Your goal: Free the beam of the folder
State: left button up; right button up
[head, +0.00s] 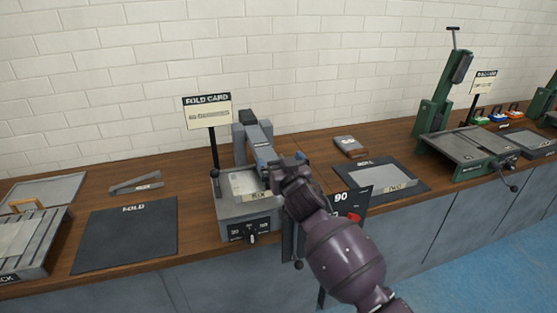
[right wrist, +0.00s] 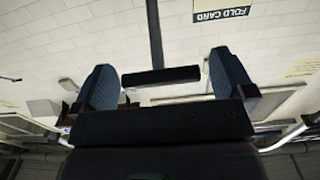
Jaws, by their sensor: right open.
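The grey folder (head: 245,208) stands on the bench in the middle of the head view, with a dial on its front. A grey-blue beam or arm (head: 256,133) rises at its back and reaches toward the right. My right gripper (head: 287,170) is at the folder's right side and hides part of it and of the beam. In the right wrist view the two blue fingers (right wrist: 163,84) are wide apart. A dark bar (right wrist: 160,76) shows in the gap between them; I cannot tell whether it touches either finger. My left gripper is out of view.
The FOLD CARD sign (head: 208,112) stands behind the folder. A black plate marked 90 (head: 341,199) with a red knob (head: 354,217) is near my right arm. A green press (head: 440,110) stands farther right.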

jog(key=shift+x, duration=1)
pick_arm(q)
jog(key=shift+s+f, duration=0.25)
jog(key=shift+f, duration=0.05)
pick_arm(e)
jog(key=shift+w, duration=0.1)
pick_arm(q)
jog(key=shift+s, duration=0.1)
